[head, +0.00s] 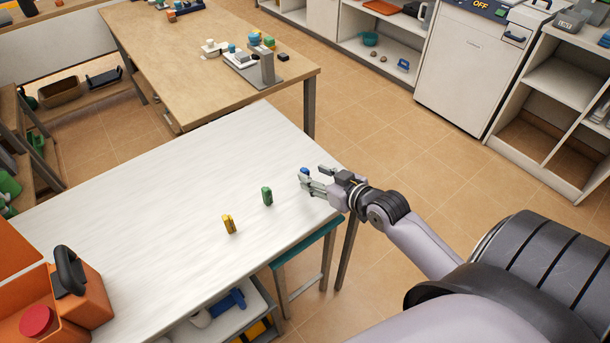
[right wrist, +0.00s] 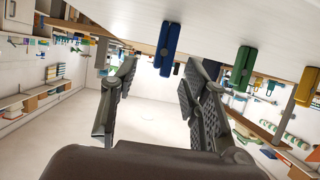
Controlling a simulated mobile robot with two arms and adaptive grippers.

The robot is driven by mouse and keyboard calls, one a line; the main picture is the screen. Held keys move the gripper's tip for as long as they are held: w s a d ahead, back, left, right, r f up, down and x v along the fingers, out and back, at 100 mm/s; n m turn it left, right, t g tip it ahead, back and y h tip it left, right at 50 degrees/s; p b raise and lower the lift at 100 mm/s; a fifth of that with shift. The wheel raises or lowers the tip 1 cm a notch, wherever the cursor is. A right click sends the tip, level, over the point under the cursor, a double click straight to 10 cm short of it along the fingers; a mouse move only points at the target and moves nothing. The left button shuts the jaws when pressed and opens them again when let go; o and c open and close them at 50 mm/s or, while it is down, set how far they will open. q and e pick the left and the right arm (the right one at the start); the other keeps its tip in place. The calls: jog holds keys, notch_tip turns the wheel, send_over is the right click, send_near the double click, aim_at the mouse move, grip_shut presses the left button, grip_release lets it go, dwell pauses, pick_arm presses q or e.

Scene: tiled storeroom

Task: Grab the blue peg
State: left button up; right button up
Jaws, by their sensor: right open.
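The blue peg (head: 304,171) stands on the white table (head: 175,185) near its right edge, partly hidden by my right gripper (head: 312,178). The gripper is open and empty, with its fingers pointing at the peg. In the right wrist view, which looks upside down, the blue peg (right wrist: 169,45) shows beyond and between the two spread fingertips (right wrist: 162,68). I cannot tell whether a finger touches it. A green peg (head: 267,195) and a yellow peg (head: 229,224) stand in a row with it, towards the table's front. My left gripper is not in view.
An orange container (head: 85,300) with a black handle stands at the table's left end. A wooden table (head: 190,70) with small objects is behind. A teal stool (head: 310,250) is by the table's front right. The middle of the white table is clear.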

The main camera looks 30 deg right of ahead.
aim_at(305, 172)
jog(key=x, duration=0.4)
jog(key=shift+w+a+f, duration=0.15)
jog(key=shift+w+a, duration=0.05)
jog(key=shift+w, duration=0.1)
jog(key=shift+s, duration=0.1)
jog(key=shift+c, duration=0.4)
jog(key=c, duration=0.8)
